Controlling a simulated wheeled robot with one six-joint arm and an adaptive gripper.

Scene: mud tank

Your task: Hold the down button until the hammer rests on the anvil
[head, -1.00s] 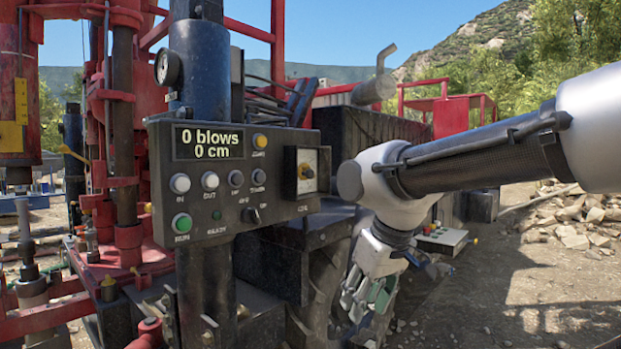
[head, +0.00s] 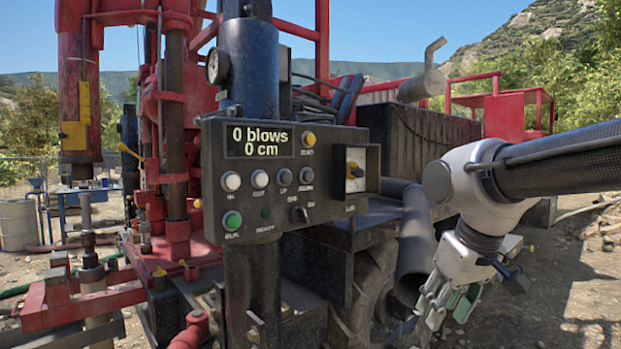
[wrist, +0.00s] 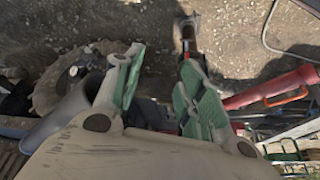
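The control box (head: 215,180) has a display reading "0 blows, 0 cm". The down button (head: 306,175) is the rightmost grey button in its middle row, beside the up button (head: 284,177); their labels are small and blurred. The hammer (head: 78,90) is the red cylinder at the far left, with a yellow plate. A small gap shows between its lower end and the metal post below, which appears to be the anvil (head: 86,215). My gripper (head: 440,312) hangs low at the right, well away from the box. In the wrist view its green-padded fingers (wrist: 160,78) are apart and empty.
A dark pipe (head: 415,245) and a large tyre (head: 372,290) stand between the box and my gripper. Bare ground lies at right.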

